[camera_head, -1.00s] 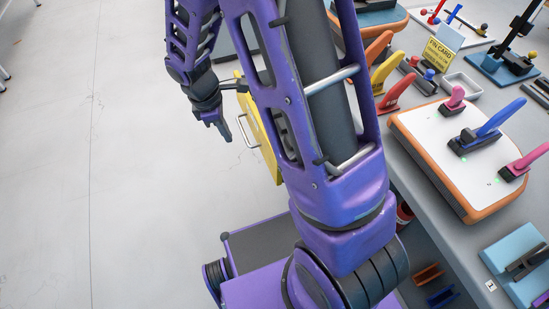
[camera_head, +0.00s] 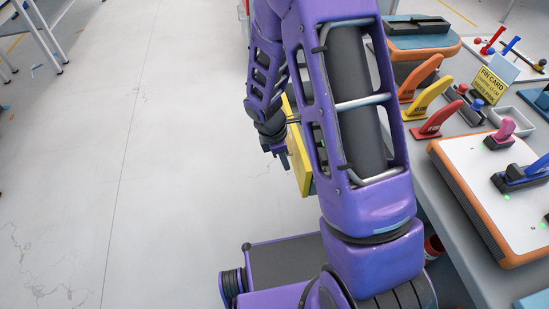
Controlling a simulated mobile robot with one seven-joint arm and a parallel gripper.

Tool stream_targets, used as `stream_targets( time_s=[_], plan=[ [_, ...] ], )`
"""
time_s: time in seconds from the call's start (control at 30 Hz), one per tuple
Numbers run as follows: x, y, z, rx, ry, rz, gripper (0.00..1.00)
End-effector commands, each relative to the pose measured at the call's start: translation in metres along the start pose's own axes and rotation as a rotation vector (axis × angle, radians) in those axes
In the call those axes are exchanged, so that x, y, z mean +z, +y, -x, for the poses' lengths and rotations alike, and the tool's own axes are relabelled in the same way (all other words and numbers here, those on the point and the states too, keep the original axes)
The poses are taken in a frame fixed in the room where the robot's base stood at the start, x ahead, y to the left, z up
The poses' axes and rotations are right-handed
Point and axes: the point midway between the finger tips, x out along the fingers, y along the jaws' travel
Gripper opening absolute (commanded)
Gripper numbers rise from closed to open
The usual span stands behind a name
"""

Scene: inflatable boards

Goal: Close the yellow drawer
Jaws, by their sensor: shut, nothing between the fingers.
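The yellow drawer (camera_head: 299,150) shows as a narrow yellow front at the side of the workbench, mostly hidden behind my purple arm. How far it stands out cannot be seen. My gripper (camera_head: 286,163) is shut and empty, pointing down at the left side of the drawer front. It appears close to the drawer; whether it touches cannot be told. The drawer's handle is hidden now.
A workbench on the right holds a white-topped board with levers (camera_head: 500,190), orange, yellow and red levers (camera_head: 428,97), a white tray (camera_head: 513,120) and a yellow sign (camera_head: 491,84). The floor (camera_head: 130,170) at left is open. A table (camera_head: 40,35) stands far left.

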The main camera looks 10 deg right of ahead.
Motion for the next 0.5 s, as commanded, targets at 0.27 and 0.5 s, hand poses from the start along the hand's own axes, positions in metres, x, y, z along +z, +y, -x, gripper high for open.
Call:
stream_targets(
  time_s=[0.27,0.5],
  plan=[
    [0.0147,-0.0001,-0.0033,0.0,0.0,0.002,0.0],
    [0.0147,-0.0001,-0.0033,0.0,0.0,0.001,0.0]
  ],
)
